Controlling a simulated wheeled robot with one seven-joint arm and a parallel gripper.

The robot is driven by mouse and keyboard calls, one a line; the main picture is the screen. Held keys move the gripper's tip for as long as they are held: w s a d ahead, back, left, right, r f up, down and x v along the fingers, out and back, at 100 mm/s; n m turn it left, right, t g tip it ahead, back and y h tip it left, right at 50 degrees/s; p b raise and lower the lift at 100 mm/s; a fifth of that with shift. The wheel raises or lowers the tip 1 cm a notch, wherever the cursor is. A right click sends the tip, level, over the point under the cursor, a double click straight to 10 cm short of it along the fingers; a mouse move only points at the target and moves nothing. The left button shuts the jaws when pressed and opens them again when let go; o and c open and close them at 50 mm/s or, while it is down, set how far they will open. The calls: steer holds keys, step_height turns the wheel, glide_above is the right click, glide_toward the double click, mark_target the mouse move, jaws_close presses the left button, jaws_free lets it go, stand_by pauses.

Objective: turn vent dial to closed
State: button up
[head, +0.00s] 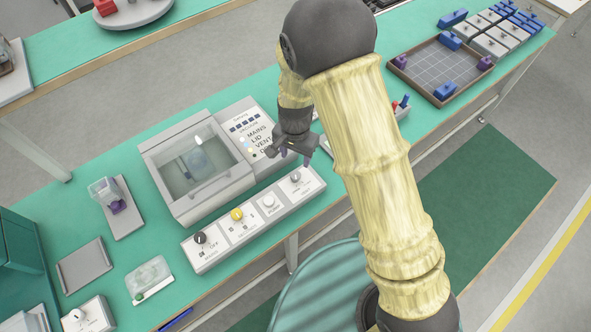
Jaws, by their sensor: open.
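A pale control box (251,223) stands along the front of the green bench, with several knobs in a row. The knob at its right end (295,178) is grey; it looks like the vent dial, but its label and pointer are too small to read. My gripper (296,158) is open and points down just above and behind that knob. Its fingers appear apart from the knob and hold nothing. My arm comes in from the lower right and does not hide the knob.
A clear-lidded grey chamber (200,165) with a printed status panel (250,135) stands close behind the control box. The same box carries a black knob (201,238), a yellow knob (237,214) and a white knob (269,200). A gridded tray (440,70) lies at the upper right.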

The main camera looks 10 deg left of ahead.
mark_target(296, 175)
step_height(296, 175, down, 10)
steer(key=shift+r+p, duration=0.25)
steer(key=shift+p, duration=0.4)
steer(key=shift+c, duration=0.2)
steer(key=c, duration=0.9)
